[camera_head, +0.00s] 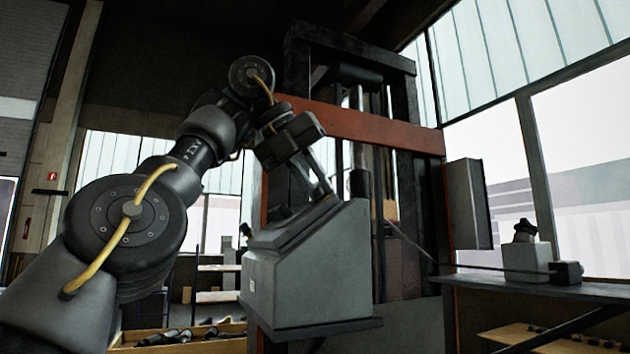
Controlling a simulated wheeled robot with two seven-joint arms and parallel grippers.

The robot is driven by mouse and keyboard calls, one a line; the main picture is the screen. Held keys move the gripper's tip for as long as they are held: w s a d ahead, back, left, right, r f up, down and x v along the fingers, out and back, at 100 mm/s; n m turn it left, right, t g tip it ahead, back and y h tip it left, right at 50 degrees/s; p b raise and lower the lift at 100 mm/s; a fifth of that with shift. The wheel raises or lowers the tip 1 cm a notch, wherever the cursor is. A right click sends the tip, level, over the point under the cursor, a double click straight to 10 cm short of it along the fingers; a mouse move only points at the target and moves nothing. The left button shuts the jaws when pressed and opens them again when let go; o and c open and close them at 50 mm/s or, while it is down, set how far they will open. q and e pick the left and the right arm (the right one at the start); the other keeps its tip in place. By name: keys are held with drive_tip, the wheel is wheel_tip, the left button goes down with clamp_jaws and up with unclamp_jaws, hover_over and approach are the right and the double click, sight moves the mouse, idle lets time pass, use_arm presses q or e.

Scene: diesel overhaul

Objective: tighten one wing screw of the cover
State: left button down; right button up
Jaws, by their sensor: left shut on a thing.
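A grey box-shaped housing (325,262) with a sloped top stands in the middle, in front of a dark press frame. A darker grey plate, seemingly the cover (290,226), lies along its sloped top edge. My left arm comes in from the left and reaches over the housing. My left gripper (322,186) points down at the upper end of the cover, its fingers close together. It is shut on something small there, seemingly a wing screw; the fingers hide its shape. No other wing screw can be made out. My right gripper is not in view.
The tall press frame with a red-brown crossbeam (375,128) rises close behind my gripper. At the right, a dark shelf (540,286) bears a light block (526,261) and a small dark block (567,273). A wooden tray (220,344) with dark parts lies low at the left.

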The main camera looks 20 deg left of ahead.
use_arm(q)
drive_tip(key=shift+f+m, duration=0.1)
drive_tip(key=shift+m, duration=0.9)
drive_tip(key=m, duration=0.2)
drive_tip(key=shift+w+m+p, duration=0.1)
drive_tip(key=shift+m+p, duration=0.25)
drive_tip(key=shift+m, duration=0.85)
